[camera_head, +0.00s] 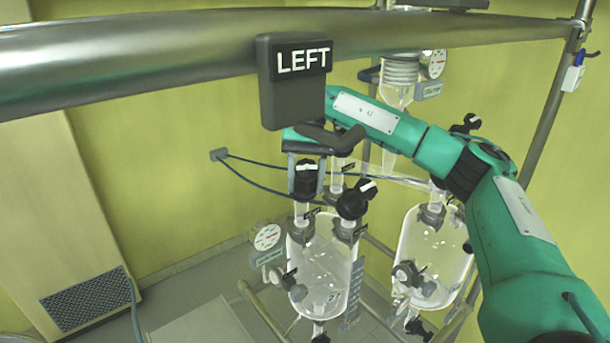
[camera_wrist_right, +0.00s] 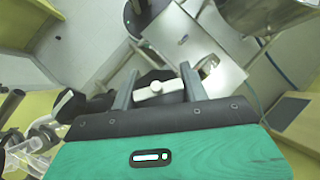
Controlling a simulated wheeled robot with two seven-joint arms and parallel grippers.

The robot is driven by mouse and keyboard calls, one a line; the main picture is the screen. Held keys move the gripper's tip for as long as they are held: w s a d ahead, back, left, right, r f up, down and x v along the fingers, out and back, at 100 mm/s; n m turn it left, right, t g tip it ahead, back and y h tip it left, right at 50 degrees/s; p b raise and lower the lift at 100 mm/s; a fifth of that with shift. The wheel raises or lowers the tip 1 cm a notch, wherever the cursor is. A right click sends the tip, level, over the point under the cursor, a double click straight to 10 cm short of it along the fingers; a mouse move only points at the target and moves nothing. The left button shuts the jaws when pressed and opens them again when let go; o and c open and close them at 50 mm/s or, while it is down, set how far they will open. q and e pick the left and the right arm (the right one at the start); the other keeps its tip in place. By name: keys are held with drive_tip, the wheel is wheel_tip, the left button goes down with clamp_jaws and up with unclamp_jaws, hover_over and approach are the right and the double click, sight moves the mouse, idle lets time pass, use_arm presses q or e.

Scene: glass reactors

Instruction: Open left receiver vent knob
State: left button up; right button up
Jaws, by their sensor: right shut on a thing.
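In the head view a glass receiver vessel (camera_head: 322,272) hangs below the LEFT sign. Two black knobs with white pointer marks sit on its top necks. My right gripper (camera_head: 307,182) reaches down to the left one, and its fingers are shut on either side of this black knob (camera_head: 305,179). In the right wrist view the knob (camera_wrist_right: 157,90) lies between the two fingers (camera_wrist_right: 159,80), with its white pointer lying roughly sideways. The other knob (camera_head: 355,199) stands free just to the right. I cannot read the small tags by the knobs. My left gripper is not in view.
The LEFT sign (camera_head: 292,80) hangs from a thick metal rail (camera_head: 150,62), close above my right gripper. A second glass vessel (camera_head: 432,250) hangs to the right, behind my right arm. A round gauge (camera_head: 268,238) sits left of the first vessel. The floor at left is clear.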

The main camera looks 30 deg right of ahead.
drive_tip(key=shift+f, duration=0.1)
idle(0.5)
drive_tip(key=o, duration=1)
drive_tip(key=v, duration=1.2)
drive_tip(key=shift+w, duration=0.1)
idle(0.4)
